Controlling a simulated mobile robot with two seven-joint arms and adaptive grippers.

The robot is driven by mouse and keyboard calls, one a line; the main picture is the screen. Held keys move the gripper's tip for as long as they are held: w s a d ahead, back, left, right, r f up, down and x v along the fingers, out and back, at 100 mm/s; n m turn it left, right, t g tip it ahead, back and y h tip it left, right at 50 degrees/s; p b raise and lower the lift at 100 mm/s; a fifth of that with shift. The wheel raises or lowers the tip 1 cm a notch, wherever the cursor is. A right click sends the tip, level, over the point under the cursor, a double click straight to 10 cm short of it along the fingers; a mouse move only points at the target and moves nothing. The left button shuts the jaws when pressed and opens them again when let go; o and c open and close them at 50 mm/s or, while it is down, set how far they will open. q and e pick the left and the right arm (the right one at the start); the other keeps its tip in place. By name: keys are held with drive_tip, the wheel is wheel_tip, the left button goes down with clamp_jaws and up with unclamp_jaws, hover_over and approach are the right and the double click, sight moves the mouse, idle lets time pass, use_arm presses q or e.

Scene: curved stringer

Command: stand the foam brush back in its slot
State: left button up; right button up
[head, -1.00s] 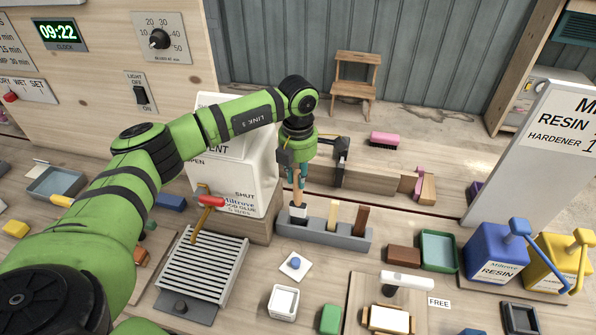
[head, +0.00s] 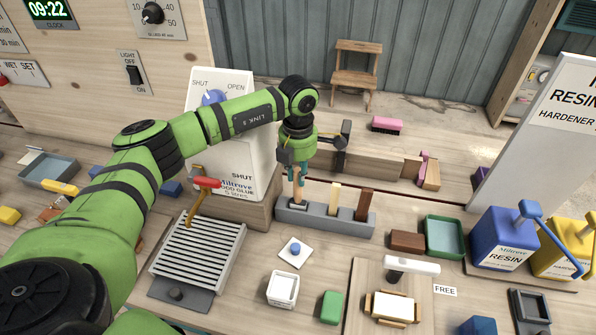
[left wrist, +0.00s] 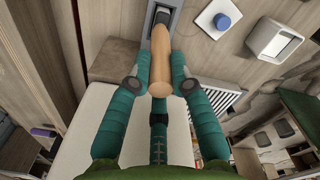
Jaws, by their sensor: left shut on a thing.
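The foam brush (head: 297,190) has a pale wooden handle and stands roughly upright at the left end of the grey slotted rack (head: 325,219). My left gripper (head: 297,175) is shut on the handle from above. In the left wrist view the teal fingers (left wrist: 158,82) close on both sides of the brush handle (left wrist: 160,55). Its dark far end meets the grey rack (left wrist: 178,14); the head seems to be in the left slot, mostly hidden, and how deep I cannot tell. My right gripper is not in view.
A pale-handled tool (head: 335,198) and a brown-handled one (head: 364,203) stand in the same rack. The white glue container (head: 235,150) is close behind left. A blue-knobbed white tile (head: 295,250) lies in front.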

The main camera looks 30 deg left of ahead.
use_arm(q)
drive_tip(key=shift+f+b, duration=1.35)
drive_tip(key=shift+f, duration=0.25)
idle(0.3)
drive_tip(key=o, duration=1)
drive_tip(key=shift+r, duration=0.1)
drive_tip(key=shift+c, duration=0.2)
drive_tip(key=o, duration=0.6)
drive_tip(key=shift+r, duration=0.1)
drive_tip(key=shift+r+p, duration=2.7)
drive_tip(key=shift+r, duration=1.75)
drive_tip(key=shift+f, duration=0.1)
